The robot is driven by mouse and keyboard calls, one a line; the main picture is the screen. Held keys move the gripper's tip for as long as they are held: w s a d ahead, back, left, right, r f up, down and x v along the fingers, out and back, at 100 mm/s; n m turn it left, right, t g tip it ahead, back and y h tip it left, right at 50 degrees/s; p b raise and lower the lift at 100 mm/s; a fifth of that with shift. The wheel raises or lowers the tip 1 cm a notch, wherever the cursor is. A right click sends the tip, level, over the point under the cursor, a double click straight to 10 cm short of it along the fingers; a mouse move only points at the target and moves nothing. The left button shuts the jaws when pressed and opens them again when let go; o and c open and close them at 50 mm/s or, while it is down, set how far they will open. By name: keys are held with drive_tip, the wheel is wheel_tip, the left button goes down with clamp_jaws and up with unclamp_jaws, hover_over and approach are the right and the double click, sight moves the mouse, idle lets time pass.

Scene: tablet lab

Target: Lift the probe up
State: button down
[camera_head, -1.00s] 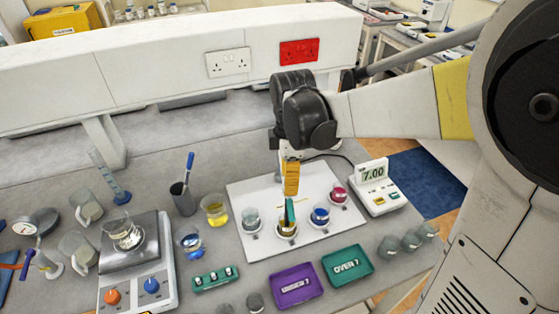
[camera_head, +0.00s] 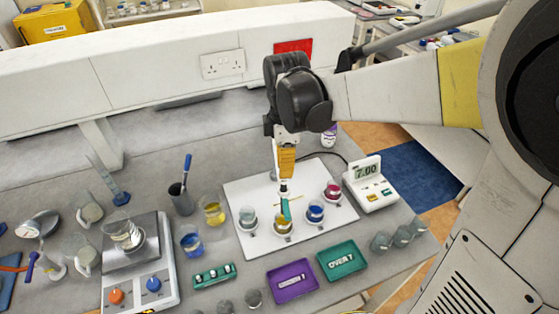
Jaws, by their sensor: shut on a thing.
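My gripper (camera_head: 286,172), with yellow fingers, points down over the white board (camera_head: 242,192) and is shut on the probe (camera_head: 284,187). I cannot tell whether the strip touches the probe. The pH meter (camera_head: 364,172) reads 7.00 at the right, and a dark cable runs from it towards my gripper.
A beaker of clear liquid (camera_head: 247,218), a blue one (camera_head: 315,211) and a red one (camera_head: 332,191) stand close around the middle beaker. Purple (camera_head: 291,286) and green (camera_head: 342,261) trays lie in front. A scale (camera_head: 138,270) stands at left.

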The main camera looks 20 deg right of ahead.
wheel_tip(320, 180, up, 3)
drive_tip(key=shift+r+p, duration=0.15)
drive_tip(key=shift+p, duration=0.4)
drive_tip(key=c, duration=1.3)
unclamp_jaws()
drive_tip(key=shift+c, duration=0.2)
wheel_tip(320, 180, up, 12)
drive_tip(key=shift+f, duration=0.2)
